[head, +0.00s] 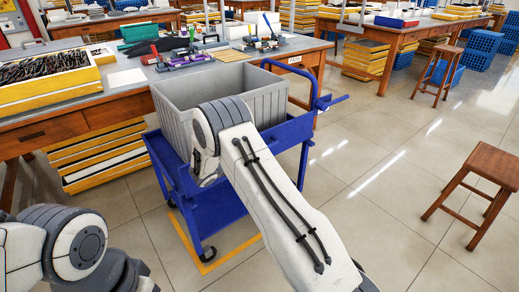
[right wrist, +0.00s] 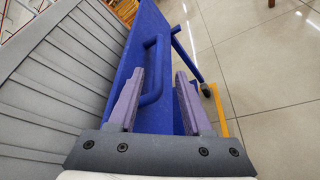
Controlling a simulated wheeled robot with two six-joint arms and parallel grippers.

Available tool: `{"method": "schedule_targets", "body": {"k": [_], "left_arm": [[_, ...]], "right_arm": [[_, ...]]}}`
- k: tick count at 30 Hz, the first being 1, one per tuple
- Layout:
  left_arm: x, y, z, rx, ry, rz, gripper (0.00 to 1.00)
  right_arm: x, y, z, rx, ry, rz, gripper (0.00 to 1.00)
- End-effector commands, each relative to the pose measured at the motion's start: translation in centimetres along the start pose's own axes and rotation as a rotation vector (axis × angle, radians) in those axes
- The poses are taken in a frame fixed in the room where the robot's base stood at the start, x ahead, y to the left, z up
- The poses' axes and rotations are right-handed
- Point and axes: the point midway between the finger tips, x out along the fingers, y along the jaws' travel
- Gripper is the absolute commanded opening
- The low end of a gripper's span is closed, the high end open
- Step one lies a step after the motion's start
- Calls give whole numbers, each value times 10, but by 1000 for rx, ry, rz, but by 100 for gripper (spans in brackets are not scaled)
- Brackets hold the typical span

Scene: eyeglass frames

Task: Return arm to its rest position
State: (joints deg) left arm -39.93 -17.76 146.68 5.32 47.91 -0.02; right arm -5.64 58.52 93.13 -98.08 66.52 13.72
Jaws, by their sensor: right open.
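My right arm (head: 275,195) reaches in from the bottom of the head view toward the blue cart (head: 215,212), and its forearm covers part of the grey bin (head: 185,95) on it. The right gripper is hidden in the head view. In the right wrist view my right gripper (right wrist: 158,85) is open, with two purple-grey fingers apart. The cart's blue handle (right wrist: 156,65) shows between and beyond the fingers; I cannot tell whether they touch it. My left arm (head: 75,240) is folded at the lower left of the head view, and its gripper is out of view.
A wooden workbench (head: 85,120) with a yellow tray of eyeglass frames (head: 50,72) stands behind the cart. The grey bin wall (right wrist: 65,70) is close to the left of the right gripper. A wooden stool (head: 490,165) stands at right. The tiled floor between is clear.

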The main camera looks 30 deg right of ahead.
Motion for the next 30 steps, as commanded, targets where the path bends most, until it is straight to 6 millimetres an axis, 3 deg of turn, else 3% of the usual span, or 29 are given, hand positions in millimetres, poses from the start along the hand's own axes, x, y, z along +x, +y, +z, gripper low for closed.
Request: {"method": "schedule_targets", "body": {"k": [6,23,26,30], "left_arm": [[-4,0,0,0,0,0,57],[-4,0,0,0,0,0,57],[-4,0,0,0,0,0,57],[-4,0,0,0,0,0,57]], "right_arm": [[-23,0,0,0,0,0,50],[-27,0,2,5,1,-5,50],[-43,1,10,30,14,-43,50],[-98,-7,36,113,70,-181,50]]}}
